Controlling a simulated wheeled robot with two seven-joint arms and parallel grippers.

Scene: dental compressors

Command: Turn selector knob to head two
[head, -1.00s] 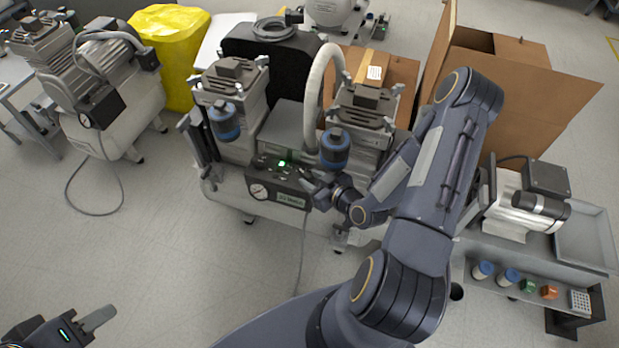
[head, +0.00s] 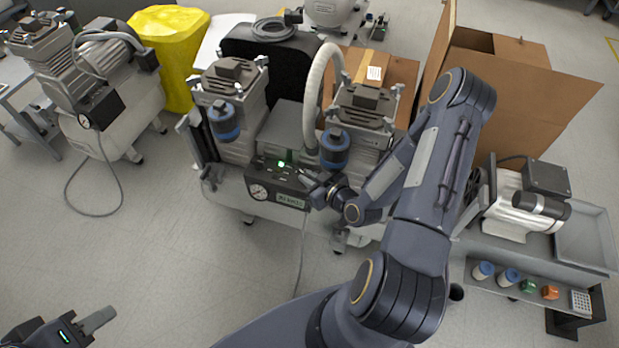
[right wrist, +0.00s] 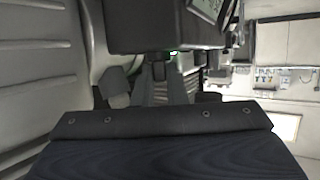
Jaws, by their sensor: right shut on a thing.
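The two-headed dental compressor stands in the middle of the head view, its black control panel (head: 274,187) on the front of the white tank. The panel carries a gauge (head: 259,192), a lit green lamp (head: 281,164) and a green label. My right gripper (head: 308,179) is at the right part of the panel, its fingers shut on what appears to be the selector knob, which they mostly hide. In the right wrist view the fingers (right wrist: 160,75) reach up to the dark panel housing (right wrist: 165,25). My left gripper (head: 95,320) is low at the left, away from the compressor; its finger gap is unclear.
Another compressor (head: 105,95) stands at the left with a cable on the floor. Cardboard boxes (head: 520,95) stand behind my right arm. A cart (head: 540,270) with small parts is at the right. The floor in front is clear.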

